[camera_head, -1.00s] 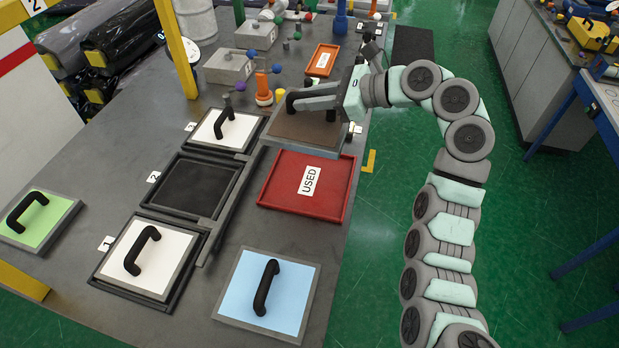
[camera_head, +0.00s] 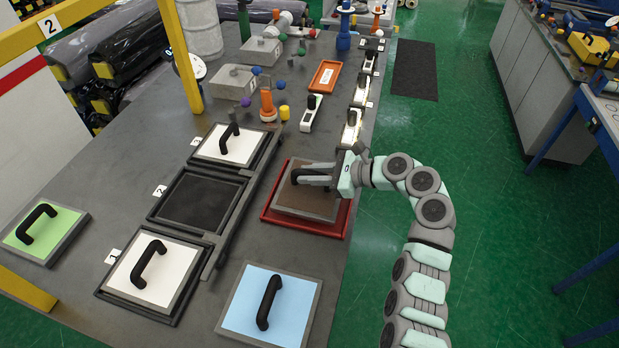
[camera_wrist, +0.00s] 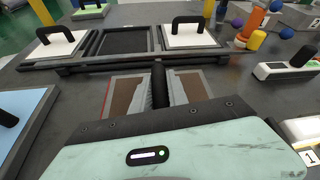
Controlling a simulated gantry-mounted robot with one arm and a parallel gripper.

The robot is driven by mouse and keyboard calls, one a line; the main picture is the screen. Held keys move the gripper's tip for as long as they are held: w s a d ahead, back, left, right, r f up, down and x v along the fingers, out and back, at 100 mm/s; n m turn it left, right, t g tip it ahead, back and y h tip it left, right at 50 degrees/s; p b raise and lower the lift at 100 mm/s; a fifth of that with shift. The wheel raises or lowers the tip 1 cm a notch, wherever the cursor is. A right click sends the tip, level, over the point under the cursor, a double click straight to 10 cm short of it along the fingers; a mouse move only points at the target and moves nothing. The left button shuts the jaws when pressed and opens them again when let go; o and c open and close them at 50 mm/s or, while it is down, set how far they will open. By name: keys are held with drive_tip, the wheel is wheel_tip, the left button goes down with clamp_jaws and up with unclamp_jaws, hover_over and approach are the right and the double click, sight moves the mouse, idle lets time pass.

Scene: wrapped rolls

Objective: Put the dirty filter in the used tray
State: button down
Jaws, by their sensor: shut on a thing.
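The dirty filter (camera_head: 312,204) is a brown square panel with a grey frame and a black handle. In the head view it lies over the red used tray (camera_head: 338,224), inside or just above its rim; I cannot tell whether it rests on the tray floor. The tray's USED label is hidden under it. My gripper (camera_head: 304,176) is shut on the filter's handle from the right. The wrist view shows the handle (camera_wrist: 159,84) between my fingers, with the brown panel (camera_wrist: 127,95) below.
White filters sit in slot 1 (camera_head: 150,273) and slot 3 (camera_head: 232,144); slot 2 (camera_head: 199,200) is empty and dark. A blue filter (camera_head: 268,304) and a green filter (camera_head: 44,232) lie on the bench. An orange cone-like part (camera_head: 267,107) and an orange tray (camera_head: 325,75) stand behind.

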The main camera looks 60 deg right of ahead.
drive_tip(key=shift+f, duration=0.95)
drive_tip(key=shift+f, duration=0.1)
drive_tip(key=c, duration=1.3)
unclamp_jaws()
drive_tip(key=b+v, duration=0.2)
drive_tip(key=v, duration=1)
